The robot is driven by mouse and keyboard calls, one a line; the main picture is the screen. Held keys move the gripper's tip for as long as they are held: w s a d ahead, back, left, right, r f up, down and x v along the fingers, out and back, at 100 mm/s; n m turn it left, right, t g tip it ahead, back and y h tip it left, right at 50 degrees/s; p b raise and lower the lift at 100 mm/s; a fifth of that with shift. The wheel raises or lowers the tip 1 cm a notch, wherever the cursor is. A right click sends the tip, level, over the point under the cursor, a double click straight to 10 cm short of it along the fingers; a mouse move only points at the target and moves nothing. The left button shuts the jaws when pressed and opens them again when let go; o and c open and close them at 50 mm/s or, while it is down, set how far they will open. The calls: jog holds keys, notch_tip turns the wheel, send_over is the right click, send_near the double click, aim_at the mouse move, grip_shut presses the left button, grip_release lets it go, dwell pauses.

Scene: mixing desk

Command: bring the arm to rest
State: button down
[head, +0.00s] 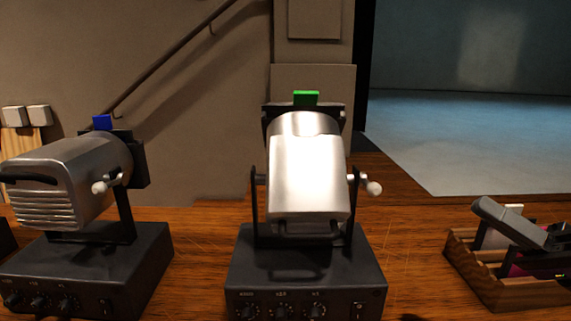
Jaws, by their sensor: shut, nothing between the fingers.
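My gripper does not show in the head view, and I cannot make out any part of my arm for certain. Two stage lamps stand on the wooden desk (205,240). The middle lamp (308,180) has a bright silver housing and a green block (306,98) on top. It sits in a black yoke on a dark control box (306,275) with several knobs. The left lamp (70,180) is turned to the left and has a blue block (102,122) on top. Its dark box (95,270) also has knobs.
A slatted wooden rack (525,296) at the right holds a grey and black item (515,225) and something magenta. White blocks (27,115) stand at the far left. A wall with a handrail (170,60) and a pale stage floor (460,140) lie behind.

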jog(key=w+d+f+m+t+h, duration=0.3)
jog(key=f+m+t+h, duration=0.15)
jog(key=f+h, duration=0.2)
jog(key=w+d+f+m+t+h, duration=0.3)
jog(key=f+m+h, duration=0.25)
jog(key=h, duration=0.25)
jog(key=s+a+f+g+h, duration=0.1)
jog(key=s+f+g+h, duration=0.1)
jog(key=s+f+h, duration=0.8)
jog(key=s+a+f+n+g+y, duration=0.1)
jog(key=s+a+f+n+y, duration=0.3)
jog(key=s, duration=0.7)
jog(key=s+a+f+n+g, duration=0.1)
jog(key=s+a+f+n, duration=0.1)
jog(key=s+a, duration=0.6)
jog(key=s+a+f+n+g+y, duration=0.1)
jog(key=s+a+f+n, duration=0.2)
jog(key=s, duration=1)
notch_tip(320, 180, up, 12)
jog(key=p, duration=1.2)
jog(key=shift+w+a+r, duration=0.2)
jog(key=shift+a+r, duration=0.05)
jog(key=shift+w, duration=0.1)
